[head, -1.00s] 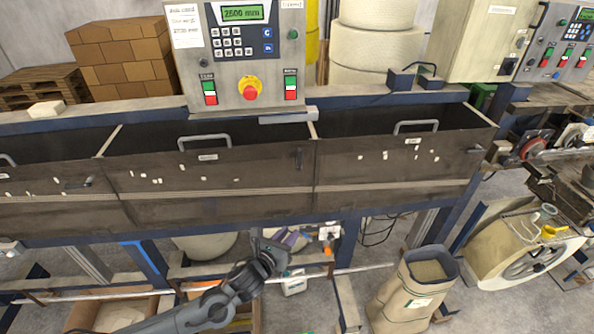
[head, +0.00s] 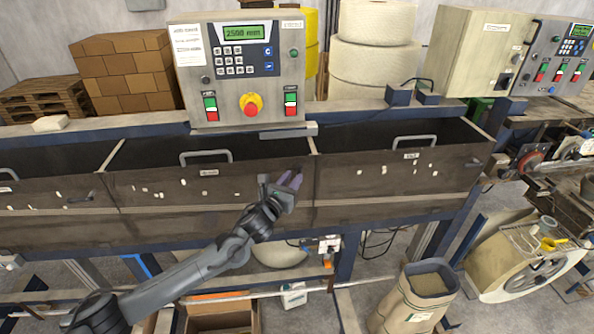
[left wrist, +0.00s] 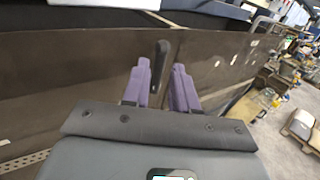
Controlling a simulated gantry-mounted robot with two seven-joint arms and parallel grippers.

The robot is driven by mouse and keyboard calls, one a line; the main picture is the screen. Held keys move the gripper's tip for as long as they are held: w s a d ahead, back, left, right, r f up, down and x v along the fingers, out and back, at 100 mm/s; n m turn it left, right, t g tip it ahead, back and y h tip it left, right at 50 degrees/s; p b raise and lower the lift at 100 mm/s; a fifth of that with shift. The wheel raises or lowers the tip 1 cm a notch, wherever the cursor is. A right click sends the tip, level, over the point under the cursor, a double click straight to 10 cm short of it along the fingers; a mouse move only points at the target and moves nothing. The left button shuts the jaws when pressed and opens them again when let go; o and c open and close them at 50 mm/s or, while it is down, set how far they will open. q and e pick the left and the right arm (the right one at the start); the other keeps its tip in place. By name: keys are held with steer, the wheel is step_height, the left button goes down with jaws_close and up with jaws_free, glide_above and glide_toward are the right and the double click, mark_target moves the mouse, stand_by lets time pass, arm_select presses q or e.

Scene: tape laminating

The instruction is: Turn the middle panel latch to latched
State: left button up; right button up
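The middle panel (head: 150,187) is a dark brown front panel with a grey handle on its top edge. Its latch (left wrist: 161,62) is a dark lever standing roughly upright in the left wrist view. In the head view my gripper hides the latch. My left gripper (head: 289,181) is at the right end of the middle panel, with purple fingers raised toward it. In the left wrist view the left gripper (left wrist: 161,83) is open, and the lever shows in the gap between the fingers. I cannot tell whether they touch it. My right gripper is not in view.
A control box (head: 248,75) stands above the middle panel. The right panel (head: 390,178) and left panel (head: 40,200) adjoin on either side. A paper sack (head: 413,300) and a cardboard box (head: 222,318) stand on the floor below.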

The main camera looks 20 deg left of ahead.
mark_target(298, 172)
arm_select(q)
steer(key=shift+w+d+p, duration=0.15)
steer(key=shift+w+p, duration=0.25)
steer(key=shift+w, duration=1.5)
steer(key=shift+c, duration=0.3)
jaws_close()
